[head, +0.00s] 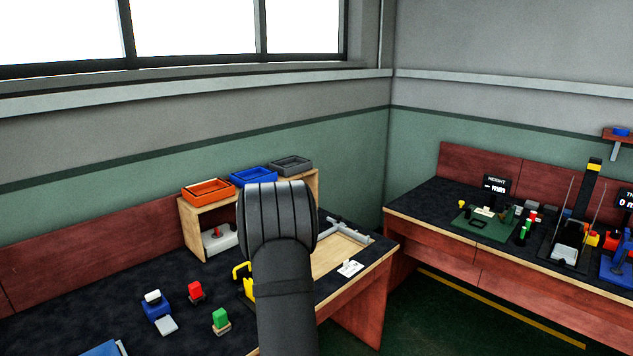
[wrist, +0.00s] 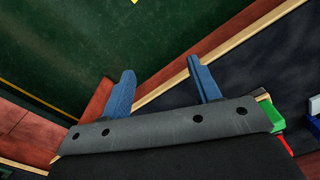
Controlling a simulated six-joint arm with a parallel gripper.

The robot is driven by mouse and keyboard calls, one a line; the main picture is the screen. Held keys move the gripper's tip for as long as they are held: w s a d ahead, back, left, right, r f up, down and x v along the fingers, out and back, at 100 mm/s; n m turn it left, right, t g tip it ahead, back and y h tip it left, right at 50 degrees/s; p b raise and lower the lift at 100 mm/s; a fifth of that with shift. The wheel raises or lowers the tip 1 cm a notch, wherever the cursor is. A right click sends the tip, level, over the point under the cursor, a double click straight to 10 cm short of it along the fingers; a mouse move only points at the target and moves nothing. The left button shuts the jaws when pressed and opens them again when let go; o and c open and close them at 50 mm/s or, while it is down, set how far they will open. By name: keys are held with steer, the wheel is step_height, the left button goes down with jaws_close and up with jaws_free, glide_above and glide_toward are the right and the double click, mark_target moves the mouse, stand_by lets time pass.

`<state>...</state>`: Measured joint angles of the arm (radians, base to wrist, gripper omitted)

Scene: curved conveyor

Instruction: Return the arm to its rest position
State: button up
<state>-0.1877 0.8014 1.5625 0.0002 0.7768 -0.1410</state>
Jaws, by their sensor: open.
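My gripper (wrist: 163,88) shows in the wrist view with its two blue fingers spread apart and nothing between them. It is over the front edge of a dark-topped bench, with the green floor beyond. In the head view my dark arm stands upright in the middle and hides part of the left bench; the gripper's fingers do not show there.
A wooden shelf holds orange (head: 208,191), blue (head: 252,177) and grey (head: 290,166) trays. A second bench with equipment stands right.

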steer(key=s+d+f+m, duration=0.1)
steer(key=s+d+m, duration=0.2)
steer(key=d, duration=0.6)
steer(key=shift+s+f, duration=0.35)
steer(key=shift+f, duration=0.05)
